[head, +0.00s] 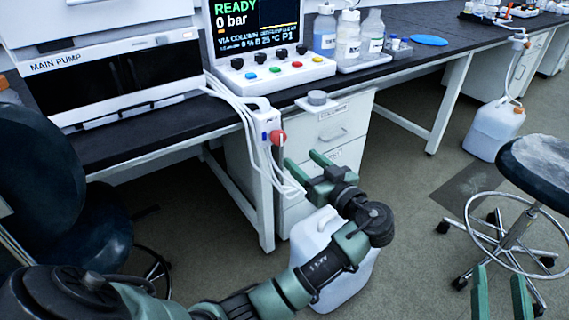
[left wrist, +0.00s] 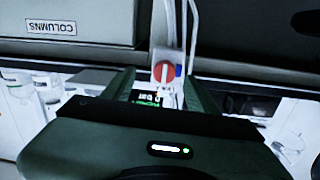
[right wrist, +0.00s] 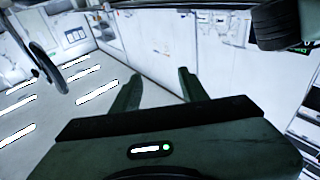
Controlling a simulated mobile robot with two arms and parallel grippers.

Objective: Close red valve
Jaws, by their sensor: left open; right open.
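The red valve (head: 278,137) is a round red knob on a white valve block (head: 263,124) at the bench's front edge. In the left wrist view the red valve (left wrist: 164,71) shows face-on with a light upright stripe across it. My left gripper (head: 301,160) is open and empty, just below and to the right of the knob in the head view. In the left wrist view the knob appears between its fingers (left wrist: 160,84), not visibly touched. My right gripper (head: 500,283) is open and empty at the lower right, far from the valve; its fingers (right wrist: 157,88) show in the right wrist view.
A drawer cabinet (head: 325,135) stands behind my left gripper, with a white canister (head: 345,270) below. A stool (head: 540,165) stands right. Bottles (head: 348,40) stand on a bench tray.

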